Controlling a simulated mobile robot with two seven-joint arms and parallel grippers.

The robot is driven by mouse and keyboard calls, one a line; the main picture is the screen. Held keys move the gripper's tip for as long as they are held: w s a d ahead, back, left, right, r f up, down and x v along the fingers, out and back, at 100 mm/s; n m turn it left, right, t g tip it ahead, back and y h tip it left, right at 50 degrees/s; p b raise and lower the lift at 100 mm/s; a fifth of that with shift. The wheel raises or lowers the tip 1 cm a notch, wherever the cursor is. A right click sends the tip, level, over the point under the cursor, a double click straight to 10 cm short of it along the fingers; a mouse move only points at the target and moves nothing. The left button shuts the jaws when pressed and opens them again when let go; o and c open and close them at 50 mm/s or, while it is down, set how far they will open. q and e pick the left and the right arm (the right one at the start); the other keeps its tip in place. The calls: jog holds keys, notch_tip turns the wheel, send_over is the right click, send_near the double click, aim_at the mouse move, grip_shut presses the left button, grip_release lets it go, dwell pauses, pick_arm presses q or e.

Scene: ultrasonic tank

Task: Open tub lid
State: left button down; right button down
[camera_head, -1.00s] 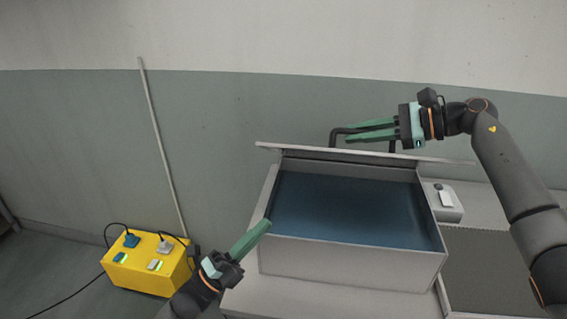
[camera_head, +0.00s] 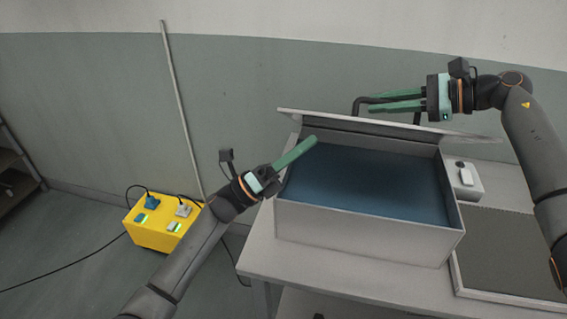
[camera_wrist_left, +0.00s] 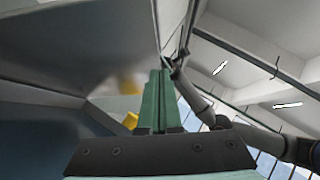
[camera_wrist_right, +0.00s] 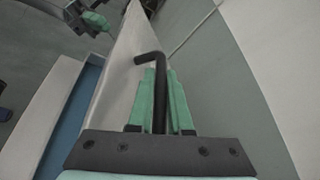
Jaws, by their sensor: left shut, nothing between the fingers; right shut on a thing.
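The tub (camera_head: 365,232) is a pale grey box with a blue interior on the table. Its lid (camera_head: 385,128) stands raised along the back edge, tilted backward, with the inside of the tub exposed. A dark bar handle (camera_head: 362,103) sticks out behind the lid. My right gripper (camera_head: 376,103) is shut on the handle; in the right wrist view the dark handle (camera_wrist_right: 158,85) lies between the green fingers. My left gripper (camera_head: 313,141) is shut and empty, its fingertips over the tub's left back corner, near the lid's left end. Contact there is unclear.
A yellow box (camera_head: 160,225) with cables stands on the left, below table height. A small pale device (camera_head: 466,182) and a dark mesh panel (camera_head: 510,250) lie right of the tub. A thin pole (camera_head: 182,110) leans on the wall. The table's front left (camera_head: 258,245) is bare.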

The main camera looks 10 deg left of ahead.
aim_at(322, 117)
pick_arm(q)
jog(key=shift+w+a+r, duration=0.1)
jog(key=shift+w+r, duration=0.85)
jog(key=shift+r, duration=0.3)
pick_arm(e)
jog(key=shift+f, duration=0.1)
